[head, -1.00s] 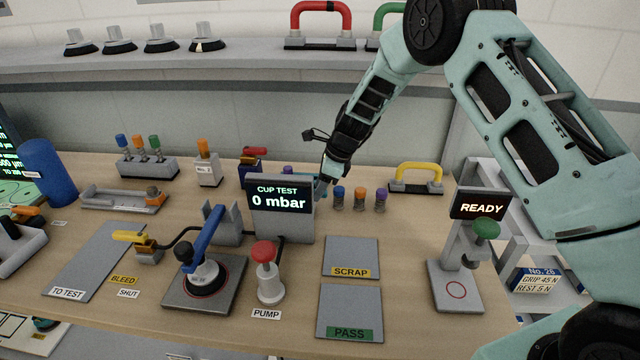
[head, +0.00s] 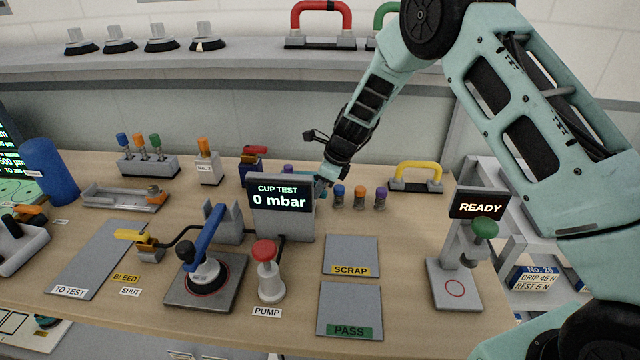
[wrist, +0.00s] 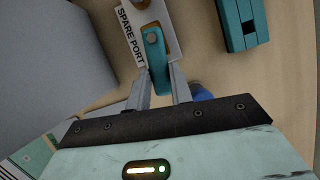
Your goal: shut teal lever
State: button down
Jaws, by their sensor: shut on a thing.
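The teal lever (wrist: 155,60) shows in the wrist view on a grey block beside a label reading "SPARE PORT". Its far end sits at a round pivot and its near end lies between my fingers. My gripper (wrist: 160,90) is shut on the lever's near end. In the head view my gripper (head: 322,184) is behind the right edge of the cup test display (head: 279,196), which hides most of the lever.
A teal block (wrist: 240,22) lies to the right of the lever in the wrist view. A large grey surface fills the left. In the head view blue, orange and purple-topped pegs (head: 360,197) stand just right of my gripper. A yellow handle (head: 418,174) is farther right.

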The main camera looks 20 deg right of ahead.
jog(key=shift+s+a+m+t+h+p, duration=0.2)
jog(key=shift+m+p, duration=0.2)
jog(key=shift+m, duration=0.3)
jog(key=shift+s+a+m+t+h+p, duration=0.25)
jog(key=shift+m+p, duration=0.15)
jog(key=shift+m, duration=0.3)
jog(key=shift+s+a+m+t+h+p, duration=0.2)
jog(key=shift+m+p, duration=0.2)
jog(key=shift+m, duration=0.3)
jog(key=c, duration=1.2)
grip_release()
jog(key=shift+c, duration=0.2)
jog(key=shift+r, duration=0.1)
jog(key=b+v, duration=0.1)
jog(key=v, duration=1.6)
jog(key=shift+d+r, duration=0.1)
